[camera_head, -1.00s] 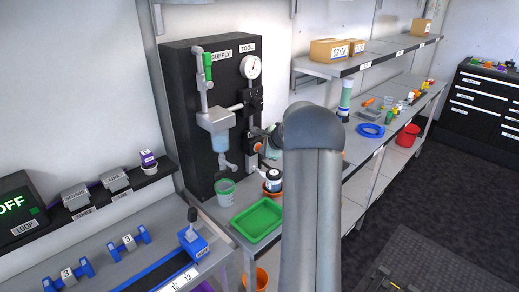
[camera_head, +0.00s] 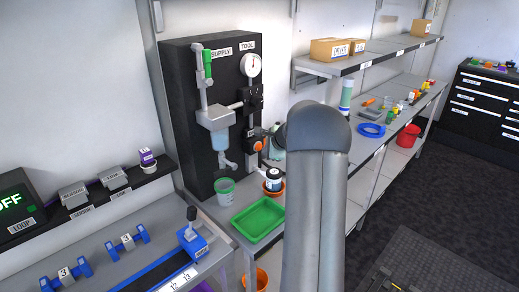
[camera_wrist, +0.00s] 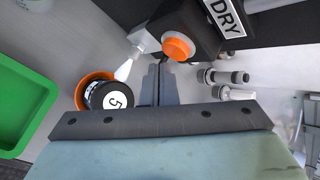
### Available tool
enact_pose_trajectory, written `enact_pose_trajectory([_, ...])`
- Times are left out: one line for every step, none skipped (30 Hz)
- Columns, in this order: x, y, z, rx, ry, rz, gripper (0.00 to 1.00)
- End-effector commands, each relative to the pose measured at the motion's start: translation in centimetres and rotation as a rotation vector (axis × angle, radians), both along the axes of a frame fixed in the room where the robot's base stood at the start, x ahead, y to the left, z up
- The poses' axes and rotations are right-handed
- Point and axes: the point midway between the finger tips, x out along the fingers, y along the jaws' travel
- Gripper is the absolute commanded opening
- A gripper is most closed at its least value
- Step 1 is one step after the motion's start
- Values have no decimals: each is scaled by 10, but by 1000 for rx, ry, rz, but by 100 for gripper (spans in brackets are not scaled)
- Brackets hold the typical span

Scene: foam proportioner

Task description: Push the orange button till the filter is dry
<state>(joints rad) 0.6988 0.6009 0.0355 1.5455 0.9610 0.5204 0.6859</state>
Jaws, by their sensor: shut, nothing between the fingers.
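The orange button (camera_wrist: 177,48) sits on a dark block with a white DRY label (camera_wrist: 226,14) in the wrist view. It also shows in the head view (camera_head: 258,146), low on the right of the black panel. My gripper (camera_wrist: 158,70) is shut and empty, its fingertips just below and left of the button in the wrist picture. I cannot tell whether they touch it. In the head view my arm hides most of the gripper. A clear bluish bowl (camera_head: 220,139) hangs under a grey head on the panel; I cannot tell whether it is the filter.
A black-and-white container marked 5 (camera_wrist: 111,98) stands in an orange pot (camera_wrist: 82,92), close left of my fingers. A white nozzle (camera_wrist: 125,69) points down beside it. A green tray (camera_head: 258,219) and green-rimmed cup (camera_head: 224,190) are on the bench. Grey fittings (camera_wrist: 235,77) lie right.

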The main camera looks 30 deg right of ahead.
Motion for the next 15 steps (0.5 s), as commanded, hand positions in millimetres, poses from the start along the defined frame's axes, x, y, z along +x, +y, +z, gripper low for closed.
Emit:
enact_pose_trajectory([0,0,0,0,0,0,0])
enact_pose_trajectory([-1,0,0,0,0,0,0])
enact_pose_trajectory([-3,-1,-1,-1,0,-1,0])
enact_pose_trajectory([-4,-1,-2,-1,0,-1,0])
enact_pose_trajectory([-7,-2,-2,0,0,-2,0])
enact_pose_trajectory([-11,-2,-2,-2,-1,-2,0])
enact_pose_trajectory([-14,-3,-3,-1,-1,-1,0])
enact_pose_trajectory([-17,-4,-3,0,0,-2,0])
enact_pose_trajectory([-21,-4,-3,0,0,-2,0])
enact_pose_trajectory([-24,-5,-3,0,0,-2,0])
enact_pose_trajectory([-27,-5,-3,0,0,-2,0])
enact_pose_trajectory([-31,-6,-3,-1,-1,-2,0])
enact_pose_trajectory([-34,-6,-3,-1,-1,-3,0])
enact_pose_trajectory([-36,-7,-2,-1,-1,-2,0])
enact_pose_trajectory([-40,-7,-2,-1,0,-1,0])
